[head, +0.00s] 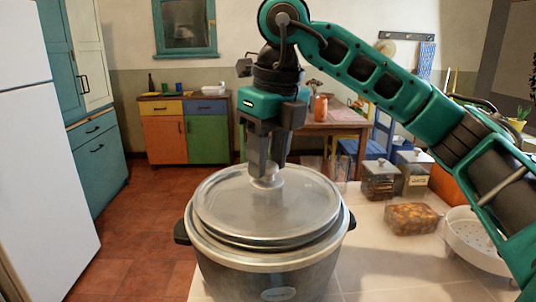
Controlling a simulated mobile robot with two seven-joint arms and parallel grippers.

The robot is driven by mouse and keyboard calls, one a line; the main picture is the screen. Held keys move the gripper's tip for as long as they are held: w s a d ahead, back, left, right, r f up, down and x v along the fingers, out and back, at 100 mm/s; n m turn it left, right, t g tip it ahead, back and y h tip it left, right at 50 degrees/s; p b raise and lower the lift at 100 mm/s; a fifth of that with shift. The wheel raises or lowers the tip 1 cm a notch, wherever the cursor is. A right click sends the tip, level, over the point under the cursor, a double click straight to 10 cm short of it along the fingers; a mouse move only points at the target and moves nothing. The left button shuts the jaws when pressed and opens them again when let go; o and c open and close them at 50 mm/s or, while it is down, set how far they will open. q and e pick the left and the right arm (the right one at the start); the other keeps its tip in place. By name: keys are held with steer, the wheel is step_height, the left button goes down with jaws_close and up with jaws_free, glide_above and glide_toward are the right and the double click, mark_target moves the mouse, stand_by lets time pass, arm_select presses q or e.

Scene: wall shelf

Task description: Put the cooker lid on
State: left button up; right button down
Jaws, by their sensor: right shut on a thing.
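The cooker (262,282) is a large grey metal pot with dark side handles, standing on the light tiled counter. The round metal lid (230,212) lies over the cooker's opening. Its edge looks slightly raised at the front, with a dark gap above the cooker's rim; I cannot tell whether it is fully seated. My right gripper (266,174) points down from above and is shut on the lid's knob (266,181) at the centre. My left gripper is not in view.
On the counter to the right are a glass jar (380,182), a labelled canister (413,180), a container of brown food (411,219) and a white colander (474,236). Clear counter lies just right of the cooker. A white fridge (42,160) stands at left.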

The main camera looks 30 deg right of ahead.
steer(key=shift+f+b, duration=0.35)
stand_by(0.7)
steer(key=c, duration=0.6)
jaws_free()
steer(key=shift+c, duration=0.2)
step_height(320, 180, up, 13)
steer(key=s+p, duration=0.2)
steer(key=p, duration=0.1)
steer(key=shift+d+p, duration=0.25)
steer(key=shift+p, duration=0.15)
steer(key=shift+w+f, duration=0.1)
steer(key=shift+f, duration=0.05)
